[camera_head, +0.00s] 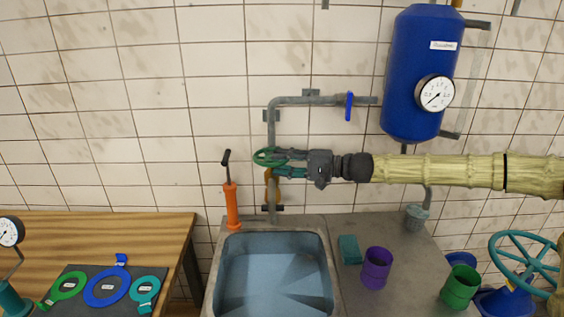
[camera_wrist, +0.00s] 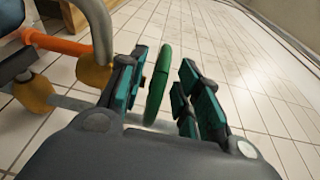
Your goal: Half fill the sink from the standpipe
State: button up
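The grey standpipe (camera_head: 272,130) rises behind the sink, with a green handwheel (camera_head: 258,157) on it. My gripper (camera_head: 278,163) reaches in from the right at the handwheel. In the wrist view the green handwheel (camera_wrist: 158,85) stands edge-on between the fingers of my gripper (camera_wrist: 158,90). The fingers are apart; a gap shows between the wheel and the right finger, while the left finger is close to the wheel, contact unclear. The sink (camera_head: 226,245) has a bluish inside that looks like water; its level is hard to tell. The pipe's outlet is partly hidden by my gripper.
An orange hand pump (camera_head: 232,205) stands at the sink's back left. A teal block (camera_head: 350,250), purple cup (camera_head: 376,268) and green cup (camera_head: 460,288) are on the counter. A blue tank (camera_head: 420,75) with gauge hangs above. A wooden table (camera_head: 100,235) holds several rings at left.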

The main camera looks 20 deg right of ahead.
jog(key=shift+w+a, duration=0.1)
jog(key=shift+a, duration=0.05)
grip_shut()
